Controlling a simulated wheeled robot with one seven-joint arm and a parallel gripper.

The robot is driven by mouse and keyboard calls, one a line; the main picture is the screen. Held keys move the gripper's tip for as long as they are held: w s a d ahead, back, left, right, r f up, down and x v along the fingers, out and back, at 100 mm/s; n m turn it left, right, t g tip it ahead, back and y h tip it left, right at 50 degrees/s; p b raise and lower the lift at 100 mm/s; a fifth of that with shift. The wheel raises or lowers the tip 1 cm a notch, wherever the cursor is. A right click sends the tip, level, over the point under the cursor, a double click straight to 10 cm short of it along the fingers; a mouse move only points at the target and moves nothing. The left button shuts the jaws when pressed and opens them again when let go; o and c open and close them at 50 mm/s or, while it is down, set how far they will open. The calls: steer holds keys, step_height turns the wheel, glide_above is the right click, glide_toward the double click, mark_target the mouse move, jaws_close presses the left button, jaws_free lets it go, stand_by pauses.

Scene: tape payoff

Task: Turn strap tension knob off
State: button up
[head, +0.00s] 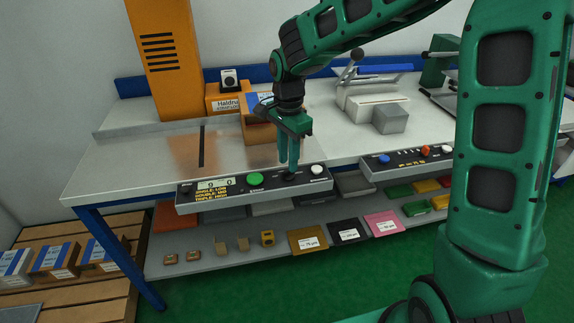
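A grey control panel (216,205) runs along the table's front edge on the left. It has a small display (213,184), a green button (255,179) and a white knob (317,169). A dark knob (290,178) sits between the green button and the white knob, partly hidden by my gripper. My gripper (289,172) points down with its fingertips at this dark knob. The fingers look close together, but I cannot tell whether they touch or grip the knob. The panel's small labels are too small to read, so I cannot tell which knob is strap tension.
A second panel (405,160) to the right has blue, orange and white controls. An orange column (165,50) and boxes stand behind on the table (100,170). A grey block (390,118) lies further right. A lower shelf (215,262) holds several small items and coloured trays.

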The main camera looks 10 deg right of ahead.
mark_target(288, 173)
steer(key=shift+f, duration=1.35)
jaws_close()
